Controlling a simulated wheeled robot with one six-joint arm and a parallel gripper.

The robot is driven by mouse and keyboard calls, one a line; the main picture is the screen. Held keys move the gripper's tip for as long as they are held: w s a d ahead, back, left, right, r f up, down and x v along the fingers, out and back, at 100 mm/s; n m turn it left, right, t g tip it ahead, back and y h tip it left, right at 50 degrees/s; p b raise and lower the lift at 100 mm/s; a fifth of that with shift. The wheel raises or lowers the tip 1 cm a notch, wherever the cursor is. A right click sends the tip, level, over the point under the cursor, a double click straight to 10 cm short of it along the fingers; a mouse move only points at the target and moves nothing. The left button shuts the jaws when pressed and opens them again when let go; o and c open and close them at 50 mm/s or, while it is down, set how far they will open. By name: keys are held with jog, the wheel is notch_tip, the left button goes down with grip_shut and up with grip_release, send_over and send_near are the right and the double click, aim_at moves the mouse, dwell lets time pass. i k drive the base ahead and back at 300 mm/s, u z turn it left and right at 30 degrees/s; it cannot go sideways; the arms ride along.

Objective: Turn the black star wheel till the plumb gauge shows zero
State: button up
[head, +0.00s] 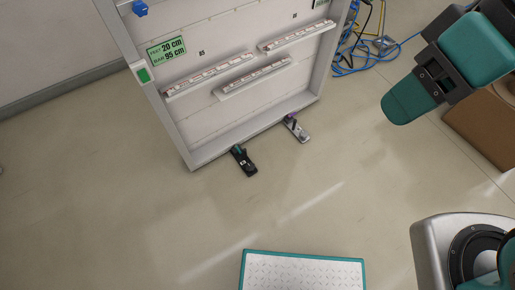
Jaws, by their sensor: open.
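A light grey lightbox frame (183,137) stands on the floor at the upper left. A small black device (243,160) with a green part lies at its lower edge. A light grey device (296,128) with a purple knob sits to its right, also at that edge. Both are too small for me to tell whether either carries the black star wheel. I cannot make out a plumb gauge or its reading. A small green patch (144,75) shows on the frame's left side. My teal arm is at the upper right, apart from the frame; I cannot see my gripper's fingers.
Inside the frame are several white strips (210,75) and a green sign (166,51). A blue knob (140,9) is at the top. Blue and yellow cables (350,62) lie right of it. A teal-edged plate (303,273) is at the bottom. The middle floor is clear.

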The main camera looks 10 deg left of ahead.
aim_at(250, 166)
jog(key=k, duration=0.35)
jog(key=u, duration=0.7)
jog(key=i, duration=0.75)
jog(key=u, duration=0.4)
